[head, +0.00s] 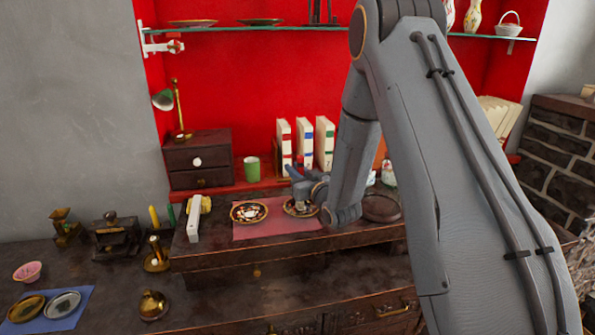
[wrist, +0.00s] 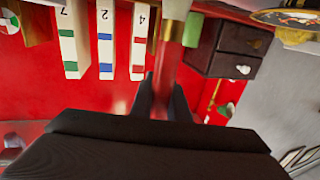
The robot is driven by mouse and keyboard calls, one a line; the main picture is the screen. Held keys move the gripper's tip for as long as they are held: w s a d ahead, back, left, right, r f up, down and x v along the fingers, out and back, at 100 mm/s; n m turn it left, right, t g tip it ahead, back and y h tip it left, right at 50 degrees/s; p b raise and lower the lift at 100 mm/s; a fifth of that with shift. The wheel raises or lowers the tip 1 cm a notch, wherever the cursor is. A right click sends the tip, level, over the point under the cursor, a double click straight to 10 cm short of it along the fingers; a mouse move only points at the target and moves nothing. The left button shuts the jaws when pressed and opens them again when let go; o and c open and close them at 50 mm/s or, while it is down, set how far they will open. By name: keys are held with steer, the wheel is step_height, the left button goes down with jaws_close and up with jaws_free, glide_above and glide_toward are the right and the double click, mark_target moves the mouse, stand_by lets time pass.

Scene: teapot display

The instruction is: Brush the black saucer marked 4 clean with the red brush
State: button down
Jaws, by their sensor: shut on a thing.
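My gripper (head: 309,188) is shut on the red brush (wrist: 168,66). The wrist view shows its red handle between the fingers, with a gold ferrule and pale bristles beyond. In the head view two dark, gold-rimmed patterned saucers lie on a pink mat (head: 268,231). The left saucer (head: 249,212) is in clear view. The right saucer (head: 290,208) is partly hidden under my gripper. A dark saucer edge also shows at the top right of the wrist view (wrist: 290,17). I cannot read a number 4 on either saucer, nor tell whether the bristles touch one.
Three white upright volumes (head: 305,143) stand behind, marked 4, 2 and 7 in the wrist view. A dark drawer box (head: 198,160), a green cup (head: 252,169) and a white block (head: 194,221) stand left. A dark round dish (head: 382,207) lies right of my gripper.

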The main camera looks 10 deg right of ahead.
steer(key=shift+s+d, duration=0.5)
steer(key=shift+s, duration=0.15)
steer(key=shift+r, duration=0.2)
steer(key=shift+r+p, duration=1.7)
steer(key=shift+r, duration=1.2)
